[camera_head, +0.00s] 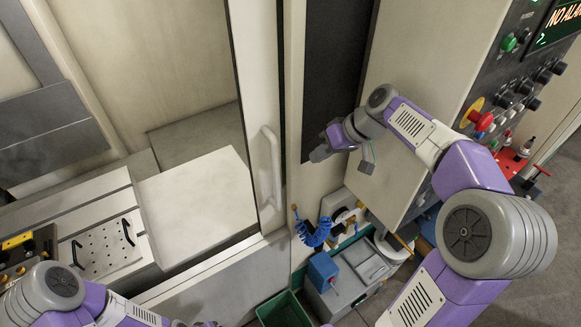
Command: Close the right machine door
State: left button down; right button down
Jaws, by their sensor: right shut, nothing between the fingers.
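The right machine door (258,90) is a tall cream panel standing at the right side of the machine opening. A pale vertical bar handle (271,165) is on it. The opening to its left is uncovered, and the bright interior shows. My right gripper (322,151) is shut and empty, to the right of the handle and apart from it in the picture, in front of a dark panel (335,60). My left arm shows at the lower left, but its gripper cannot be seen.
Inside the opening are a pale block (195,205) and a perforated plate (105,245) with black handles. A control panel (510,75) with knobs and a screen stands at the right. Below are a coiled blue hose (315,233), a grey box (345,285) and a green bin (283,311).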

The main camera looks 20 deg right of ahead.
jog(key=shift+w+a+f+p, duration=0.15)
jog(key=shift+w+a+f, duration=0.3)
jog(key=shift+a+f, duration=0.55)
jog(key=shift+w+a+f+p, duration=0.2)
jog(key=shift+w+a+f, duration=0.35)
jog(key=shift+a, duration=0.7)
jog(key=shift+w+a+f+p, duration=0.15)
jog(key=shift+w+a+f, duration=0.2)
jog(key=shift+a+f, duration=0.7)
jog(key=shift+a+r, duration=0.1)
jog(key=shift+r, duration=0.1)
